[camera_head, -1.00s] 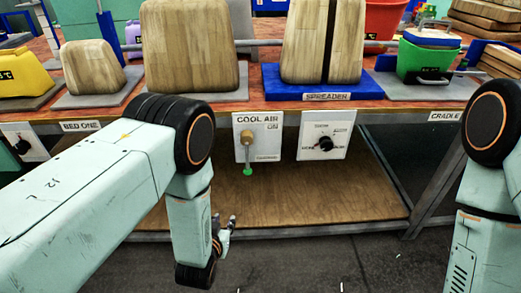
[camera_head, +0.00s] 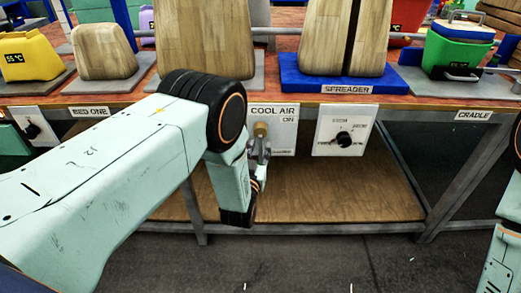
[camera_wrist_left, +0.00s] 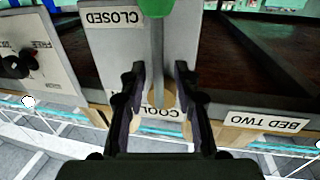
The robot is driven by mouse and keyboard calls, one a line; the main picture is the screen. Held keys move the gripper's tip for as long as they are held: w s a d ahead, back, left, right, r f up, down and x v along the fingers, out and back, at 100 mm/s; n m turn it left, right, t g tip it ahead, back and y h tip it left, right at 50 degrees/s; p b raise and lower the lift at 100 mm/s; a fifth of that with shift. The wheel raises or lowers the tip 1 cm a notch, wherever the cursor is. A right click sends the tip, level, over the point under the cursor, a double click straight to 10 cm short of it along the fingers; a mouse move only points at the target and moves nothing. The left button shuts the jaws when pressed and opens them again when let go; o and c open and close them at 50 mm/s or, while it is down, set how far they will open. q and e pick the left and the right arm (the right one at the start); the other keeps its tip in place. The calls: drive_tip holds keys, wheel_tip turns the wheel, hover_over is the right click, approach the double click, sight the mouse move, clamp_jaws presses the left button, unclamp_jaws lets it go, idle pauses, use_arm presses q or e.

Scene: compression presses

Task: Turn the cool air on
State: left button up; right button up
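The white COOL AIR panel (camera_head: 284,134) hangs from the bench front; its upper part and "ON" mark show beside my left arm. It fills the middle of the left wrist view, upside down, with a "CLOSED" label. A brass valve pivot (camera_head: 261,130) sits on it. In the wrist view the metal lever (camera_wrist_left: 157,50) runs from the pivot to a green knob (camera_wrist_left: 156,8), which points down in the world. My left gripper (camera_wrist_left: 160,70) is open, one finger on each side of the lever. It also shows in front of the panel in the head view (camera_head: 260,150). My right gripper is out of view.
A dial panel (camera_head: 341,131) hangs just to the right, and another dial panel (camera_head: 33,126) at the far left. Wooden forms stand on the bench top. A lower wooden shelf (camera_head: 330,190) and metal legs lie below.

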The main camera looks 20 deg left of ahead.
use_arm(q)
drive_tip(key=shift+w+r, duration=0.15)
drive_tip(key=shift+w, duration=0.55)
drive_tip(key=c, duration=0.4)
clamp_jaws()
